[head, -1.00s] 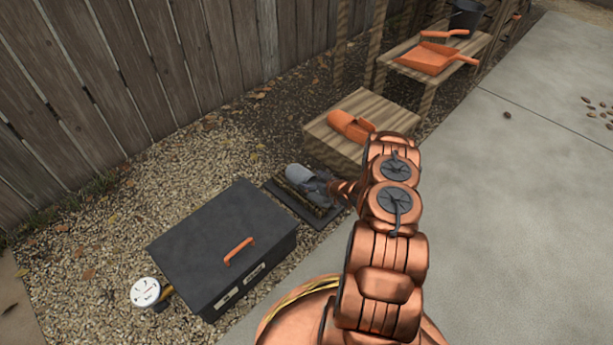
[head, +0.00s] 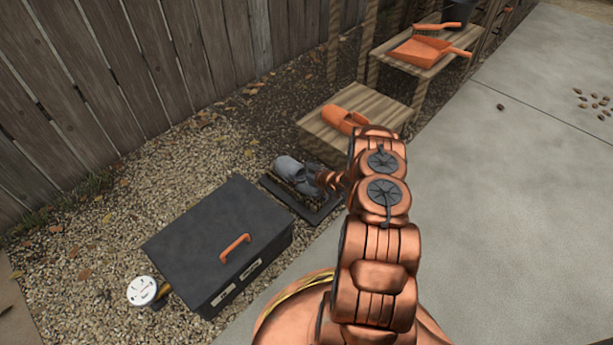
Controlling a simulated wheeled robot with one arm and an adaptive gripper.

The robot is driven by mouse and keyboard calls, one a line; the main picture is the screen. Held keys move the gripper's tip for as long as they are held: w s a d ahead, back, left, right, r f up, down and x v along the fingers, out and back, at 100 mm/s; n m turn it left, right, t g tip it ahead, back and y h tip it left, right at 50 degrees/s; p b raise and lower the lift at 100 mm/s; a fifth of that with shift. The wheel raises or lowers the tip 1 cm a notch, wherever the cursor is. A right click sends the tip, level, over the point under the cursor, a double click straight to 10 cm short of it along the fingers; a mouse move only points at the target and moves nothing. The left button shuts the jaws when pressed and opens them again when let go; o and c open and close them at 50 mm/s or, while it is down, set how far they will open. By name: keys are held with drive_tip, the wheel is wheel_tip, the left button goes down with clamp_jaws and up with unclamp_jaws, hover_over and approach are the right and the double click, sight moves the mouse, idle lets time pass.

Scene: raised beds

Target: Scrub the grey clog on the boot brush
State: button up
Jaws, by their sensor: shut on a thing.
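The grey clog (head: 287,166) is at the far left part of the boot brush, with its rounded end pointing away from my arm. The boot brush (head: 318,214) is a dark, flat tray with bristles on the gravel, partly hidden under the clog and my gripper. My gripper (head: 306,180) is shut on the near part of the grey clog. The clog is over the bristles and seems to touch them, though the contact is hard to see. My arm hides the right side of the brush.
A dark lidded box (head: 205,235) with an orange handle stands left of the brush, with a white dial gauge (head: 142,290) beside it. An orange clog (head: 340,118) rests on a low wooden platform (head: 322,137) behind. An orange dustpan (head: 425,53) lies on a wooden shelf. Paving at right is mostly clear.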

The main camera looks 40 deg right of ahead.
sight(293, 166)
drive_tip(key=shift+w+a+b, duration=0.15)
drive_tip(key=shift+w+a, duration=0.1)
drive_tip(key=shift+w, duration=0.85)
drive_tip(key=shift+w+a+b, duration=0.15)
drive_tip(key=shift+w+a, duration=0.1)
drive_tip(key=shift+w, duration=0.85)
drive_tip(key=shift+s+d+r+p, duration=0.1)
drive_tip(key=shift+s+d+p, duration=0.1)
drive_tip(key=shift+s, duration=0.5)
drive_tip(key=shift+s+d+f+p, duration=0.1)
drive_tip(key=shift+s+d+p, duration=0.1)
drive_tip(key=shift+s, duration=0.5)
drive_tip(key=shift+s+d+r+p, duration=0.1)
drive_tip(key=shift+s+d+p, duration=0.1)
drive_tip(key=shift+s, duration=0.5)
drive_tip(key=shift+s+d+f+p, duration=0.1)
drive_tip(key=shift+s+d+p, duration=0.15)
drive_tip(key=shift+s, duration=0.7)
drive_tip(key=shift+s+d+f+p, duration=0.1)
drive_tip(key=shift+s+p, duration=0.15)
drive_tip(key=shift+s, duration=0.65)
drive_tip(key=shift+s+d+p, duration=0.2)
drive_tip(key=shift+s+p, duration=0.05)
drive_tip(key=shift+s, duration=0.7)
